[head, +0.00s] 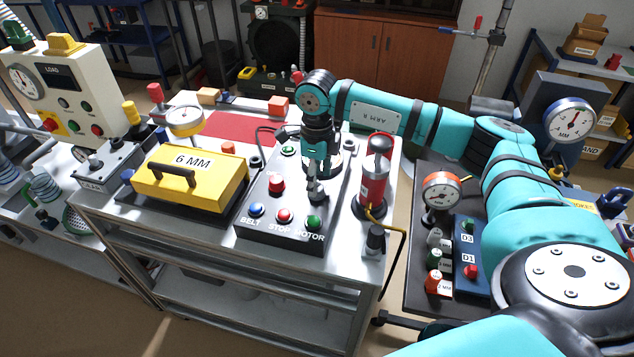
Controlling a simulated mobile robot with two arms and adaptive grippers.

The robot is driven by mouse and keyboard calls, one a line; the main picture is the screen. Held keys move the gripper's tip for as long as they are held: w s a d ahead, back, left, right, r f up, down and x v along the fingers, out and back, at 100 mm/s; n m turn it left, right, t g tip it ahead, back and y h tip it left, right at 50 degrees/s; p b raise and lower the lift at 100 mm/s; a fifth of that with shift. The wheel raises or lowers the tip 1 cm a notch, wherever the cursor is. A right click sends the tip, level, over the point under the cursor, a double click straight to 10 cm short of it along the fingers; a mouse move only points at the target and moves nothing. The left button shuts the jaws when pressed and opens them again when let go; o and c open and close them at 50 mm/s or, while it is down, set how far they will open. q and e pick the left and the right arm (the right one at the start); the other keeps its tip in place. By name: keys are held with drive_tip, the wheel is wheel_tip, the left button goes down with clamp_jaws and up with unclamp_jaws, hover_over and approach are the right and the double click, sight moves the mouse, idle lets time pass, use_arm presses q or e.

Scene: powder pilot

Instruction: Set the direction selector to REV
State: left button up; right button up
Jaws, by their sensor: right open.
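A dark control box (272,228) with labels BELT, STOP and MOTOR stands on the metal cart. On its front row are a blue button (256,209), a red button (284,215) and a green button (314,222). A red mushroom button (276,184) stands behind them. My right gripper (317,195) points down over the right part of this box, behind the green button, with its jaws open. I cannot make out a direction selector or a REV mark; my gripper covers part of the panel. Whether the fingers touch anything is unclear. My left gripper is out of view.
A yellow 6 MM case (215,192) stands left of the box. A red cylinder with a black top (374,185) stands close to its right. A gauge (441,192) and a blue D1/D3 panel (470,285) are further right. A red mat (238,126) lies behind.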

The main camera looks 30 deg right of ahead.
sight(318, 186)
wheel_tip(318, 186, up, 10)
drive_tip(key=shift+d+f, duration=0.15)
drive_tip(key=shift+f, duration=0.1)
idle(0.5)
